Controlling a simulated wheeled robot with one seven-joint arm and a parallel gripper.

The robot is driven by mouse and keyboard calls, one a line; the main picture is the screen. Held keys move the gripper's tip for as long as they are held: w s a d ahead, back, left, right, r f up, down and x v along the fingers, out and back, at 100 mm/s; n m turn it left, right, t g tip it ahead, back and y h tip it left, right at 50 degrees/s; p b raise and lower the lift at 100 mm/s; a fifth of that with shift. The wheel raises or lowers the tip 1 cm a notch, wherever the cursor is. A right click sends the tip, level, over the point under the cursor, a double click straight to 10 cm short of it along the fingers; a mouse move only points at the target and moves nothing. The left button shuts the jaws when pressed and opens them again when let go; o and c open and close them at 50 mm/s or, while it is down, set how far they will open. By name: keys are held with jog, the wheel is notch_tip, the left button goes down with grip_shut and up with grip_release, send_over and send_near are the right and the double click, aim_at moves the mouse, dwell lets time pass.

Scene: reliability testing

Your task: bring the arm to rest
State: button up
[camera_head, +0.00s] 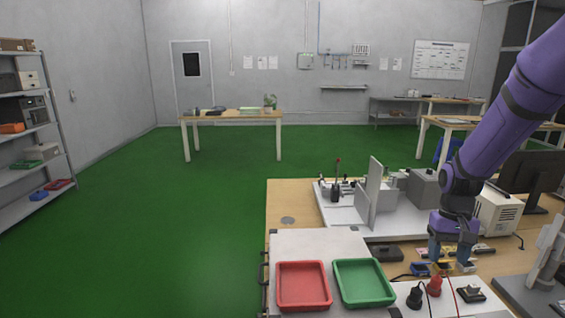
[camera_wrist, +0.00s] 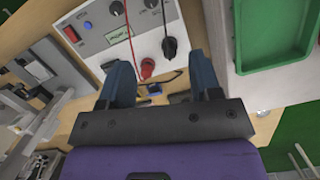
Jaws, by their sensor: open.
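My purple arm reaches down from the upper right in the head view. My gripper (camera_head: 450,256) points down over the wooden workbench (camera_head: 292,200), behind a white-topped box with red and black plugs (camera_head: 416,308). In the wrist view, the two blue fingers of my gripper (camera_wrist: 161,82) stand wide apart with nothing held between them. The box (camera_wrist: 97,22) with its red and black plugs lies just beyond the fingertips in that view. Whether the fingertips touch anything cannot be told.
A red tray (camera_head: 303,307) and a green tray (camera_head: 364,304) lie left of the box. A white test fixture (camera_head: 345,213) stands behind my gripper. A monitor (camera_head: 530,172) and a grey stand (camera_head: 538,270) are at the right. Green floor is clear at left.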

jog(key=s+a+r+n+t, duration=0.1)
jog(key=s+a+r+t, duration=0.2)
jog(key=r, duration=0.5)
jog(key=s+a+r, duration=0.2)
jog(key=s+r, duration=0.3)
jog(key=r, duration=0.2)
jog(key=s+a+r+t, duration=0.1)
jog(key=s+r+t, duration=0.1)
jog(key=s, duration=0.5)
jog(key=s+a+r+n+t, duration=0.1)
jog(key=s+a+r+t, duration=0.1)
jog(key=s+r, duration=0.3)
jog(key=shift+s+a+r, duration=0.3)
jog(key=shift+s, duration=0.75)
